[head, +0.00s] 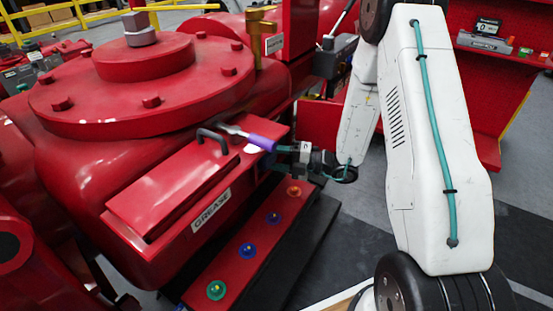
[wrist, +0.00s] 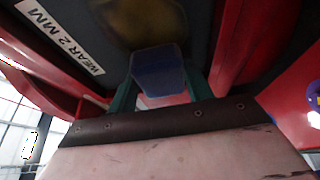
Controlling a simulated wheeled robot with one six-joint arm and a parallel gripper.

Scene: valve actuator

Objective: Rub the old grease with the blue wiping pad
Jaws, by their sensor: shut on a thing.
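The blue wiping pad (wrist: 158,74) shows in the middle of the wrist view. My gripper (wrist: 160,90) is shut on it, with a teal finger on each side. Just beyond the pad is a brownish-yellow smear of old grease (wrist: 145,20) on a dark surface. The pad overlaps its lower edge in the picture; I cannot tell whether they touch. In the head view my gripper (head: 284,160) is at the right end of the red housing, partly behind a purple-handled tool (head: 262,142). The pad and the grease cannot be made out there.
A red box with a GREASE label (head: 211,210) and a black handle (head: 212,138) lies left of my gripper. Coloured knobs (head: 247,250) line the ledge below. Red walls stand close on both sides in the wrist view, with a WEAR 2 MM label (wrist: 60,35) at left.

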